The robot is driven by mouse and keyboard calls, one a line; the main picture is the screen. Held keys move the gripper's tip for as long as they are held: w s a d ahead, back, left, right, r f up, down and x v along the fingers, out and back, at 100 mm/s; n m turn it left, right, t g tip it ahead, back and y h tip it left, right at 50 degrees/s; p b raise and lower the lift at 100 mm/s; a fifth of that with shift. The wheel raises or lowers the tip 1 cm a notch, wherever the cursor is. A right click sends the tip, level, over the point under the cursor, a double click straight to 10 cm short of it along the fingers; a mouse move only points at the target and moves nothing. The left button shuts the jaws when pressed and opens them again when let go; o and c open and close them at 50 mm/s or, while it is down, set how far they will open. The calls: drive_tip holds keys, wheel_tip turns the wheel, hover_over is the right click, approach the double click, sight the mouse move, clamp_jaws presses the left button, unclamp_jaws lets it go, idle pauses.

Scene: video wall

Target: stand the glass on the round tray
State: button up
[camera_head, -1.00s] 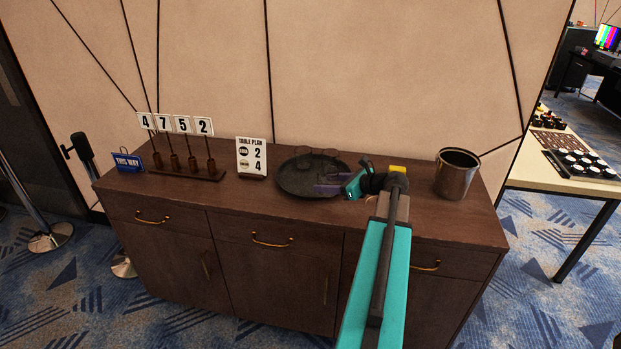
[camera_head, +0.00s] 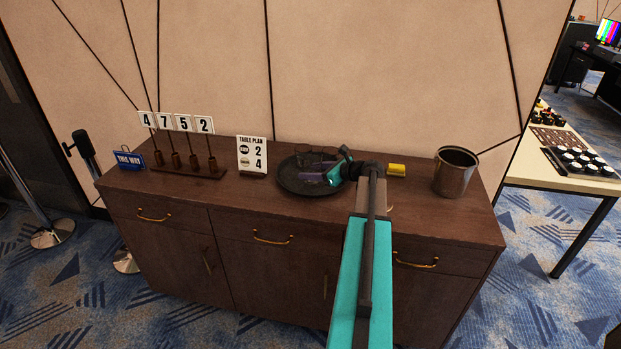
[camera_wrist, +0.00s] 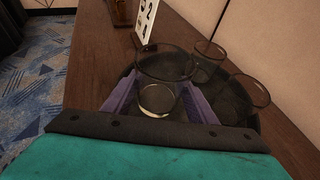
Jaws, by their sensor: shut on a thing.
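The round tray (camera_head: 290,187) is dark and lies on the sideboard. My gripper (camera_head: 313,178), with purple fingers, is low over its right half. In the wrist view my gripper (camera_wrist: 160,90) is shut on a clear glass (camera_wrist: 163,68), one finger on each side. The held glass looks upright, over the tray (camera_wrist: 128,76). I cannot tell whether its base touches the tray. Two other clear glasses, a farther one (camera_wrist: 208,60) and a nearer one (camera_wrist: 248,92), stand on the tray close to its right. In the head view the held glass is hard to make out.
A table plan sign (camera_head: 251,156) stands just left of the tray. Number holders (camera_head: 188,160) and a blue sign (camera_head: 129,160) are farther left. A yellow block (camera_head: 397,170) and a metal bucket (camera_head: 455,173) are to the right. The wall is close behind.

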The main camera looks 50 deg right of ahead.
drive_tip(key=shift+w+d, duration=0.1)
drive_tip(key=shift+w, duration=0.6)
drive_tip(key=shift+f+p, duration=0.85)
drive_tip(key=shift+f, duration=0.95)
drive_tip(key=shift+f, duration=0.15)
drive_tip(key=o, duration=1.3)
drive_tip(key=shift+s, duration=0.1)
drive_tip(key=shift+s+r, duration=0.1)
drive_tip(key=shift+r, duration=0.1)
drive_tip(key=b+v, duration=0.2)
drive_tip(key=v, duration=0.9)
drive_tip(key=shift+s+b, duration=0.35)
drive_tip(key=shift+b, duration=0.05)
